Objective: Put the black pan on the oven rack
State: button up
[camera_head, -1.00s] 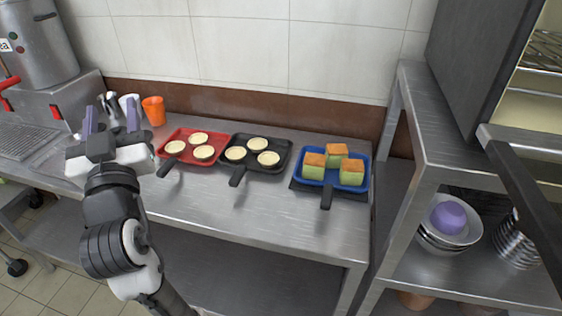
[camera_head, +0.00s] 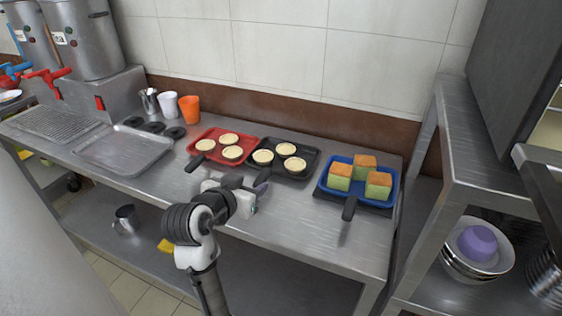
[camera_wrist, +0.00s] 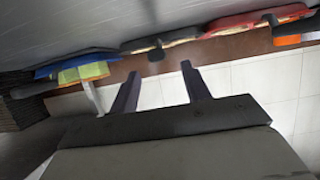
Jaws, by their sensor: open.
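The black pan (camera_head: 309,159) holds three round pale tarts and sits on the steel counter between the red and blue pans. My gripper (camera_head: 246,184) is open and empty, in front of the black pan. It covers the place where the pan's handle was seen. In the wrist view, the black pan (camera_wrist: 160,41) appears upside down, with its handle pointing between my open fingers (camera_wrist: 160,70), apart from them. The dark oven (camera_head: 515,70) stands on a steel stand at the upper right. Its rack is out of view now.
The red pan (camera_head: 207,137) with three tarts is close on the left. The blue pan (camera_head: 334,188) with three cakes is on the right. Cups (camera_head: 189,109) and a tray (camera_head: 120,148) stand farther left. Bowls (camera_head: 470,262) sit on the stand's lower shelf.

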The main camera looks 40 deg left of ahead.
aim_at(259, 180)
jog(key=shift+p+x, duration=0.85)
jog(key=shift+x, duration=2.35)
jog(key=shift+d+f, duration=0.1)
jog(key=shift+f, duration=0.05)
jog(key=shift+c, duration=0.2)
grip_shut()
